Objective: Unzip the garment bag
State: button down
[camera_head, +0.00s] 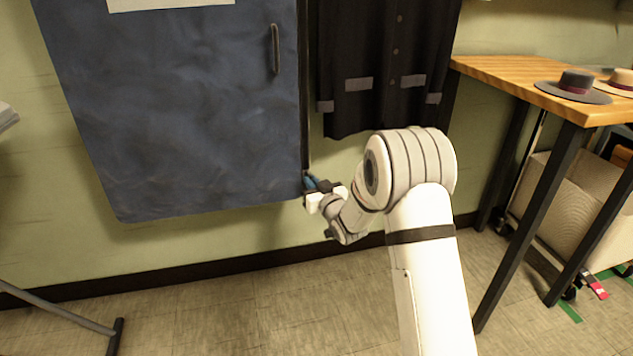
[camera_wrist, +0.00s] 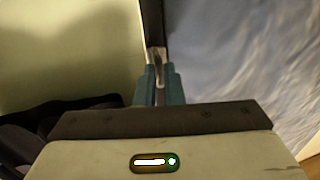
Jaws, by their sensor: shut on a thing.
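The blue garment bag (camera_head: 190,110) hangs against the wall at the left of the head view. A dark strip (camera_head: 304,90), which looks like the zip, runs down its right edge. In the wrist view the bag (camera_wrist: 240,60) fills the right side and the dark strip (camera_wrist: 152,22) comes down from the top. My gripper (camera_head: 308,181) is at the strip's lower end, by the bag's bottom right corner. Its teal fingers (camera_wrist: 159,84) are shut on a small metal piece (camera_wrist: 157,60), which looks like the zip pull. The fingers partly hide it.
A black buttoned coat (camera_head: 385,70) hangs just right of the bag. A wooden table (camera_head: 510,74) with hats (camera_head: 572,87) stands at the right, with a wheeled bin (camera_head: 555,190) beneath. A metal stand leg (camera_head: 60,310) is at the lower left. The floor below the bag is clear.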

jog(key=shift+a, duration=0.1)
jog(key=c, duration=1.6)
grip_release()
jog(key=shift+o, duration=0.2)
jog(key=p+v, duration=0.2)
jog(key=v, duration=0.6)
jog(key=shift+p, duration=0.3)
jog(key=shift+w+f, duration=0.1)
